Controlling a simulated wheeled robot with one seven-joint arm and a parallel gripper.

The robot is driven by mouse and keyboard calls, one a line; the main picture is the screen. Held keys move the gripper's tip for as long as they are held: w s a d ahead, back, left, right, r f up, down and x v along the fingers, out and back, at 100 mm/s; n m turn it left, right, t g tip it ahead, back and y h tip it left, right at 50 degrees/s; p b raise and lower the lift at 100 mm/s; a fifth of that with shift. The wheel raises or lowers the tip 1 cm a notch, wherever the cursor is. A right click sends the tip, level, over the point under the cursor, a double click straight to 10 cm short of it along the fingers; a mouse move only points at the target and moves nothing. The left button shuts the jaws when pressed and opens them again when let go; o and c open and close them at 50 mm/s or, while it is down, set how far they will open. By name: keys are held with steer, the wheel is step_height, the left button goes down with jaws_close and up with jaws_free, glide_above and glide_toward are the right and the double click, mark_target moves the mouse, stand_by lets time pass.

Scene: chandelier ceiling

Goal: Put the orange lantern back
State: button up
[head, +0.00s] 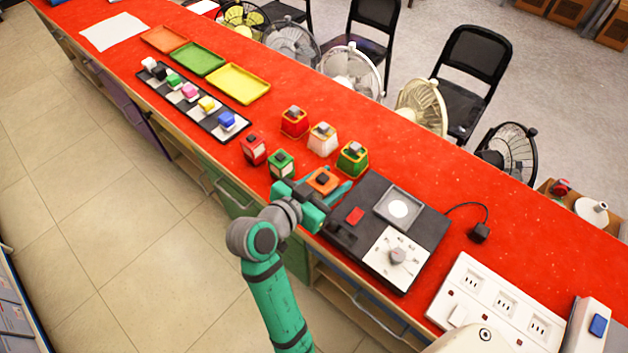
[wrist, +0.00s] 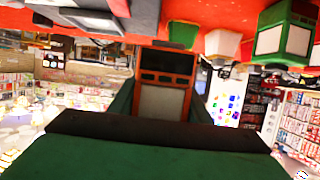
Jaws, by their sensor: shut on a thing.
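The orange lantern (head: 323,180) is held at the counter's near edge, beside a black device. My gripper (head: 322,187) is shut on it, with its teal fingers on either side. In the wrist view the lantern (wrist: 165,84) shows between the dark green fingers, its orange frame around a pale panel. I cannot tell whether its base touches the counter. Other lanterns stand close by: a green one (head: 281,164) and a red one (head: 254,148) to the left, and red (head: 295,122), white (head: 322,139) and dark green (head: 352,159) ones behind.
The black device with dial and lit plate (head: 425,228) stands just right of my gripper. A white socket panel (head: 497,305) is farther right. Trays (head: 238,84) and a strip of coloured blocks (head: 195,100) lie left. Fans (head: 350,70) and chairs (head: 470,75) stand behind the red counter (head: 400,135).

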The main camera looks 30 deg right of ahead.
steer(key=w+f, duration=0.4)
steer(key=w, duration=0.1)
steer(key=w+d+f, duration=0.1)
steer(key=w+f, duration=0.1)
steer(key=shift+w+f, duration=0.25)
steer(key=shift+f, duration=0.15)
steer(key=shift+w+d+f, duration=0.1)
steer(key=shift+w+f, duration=0.1)
steer(key=shift+f, duration=1.5)
steer(key=shift+f, duration=0.1)
steer(key=o, duration=1.5)
steer(key=shift+f, duration=0.1)
steer(key=shift+r, duration=0.2)
steer(key=v, duration=1.2)
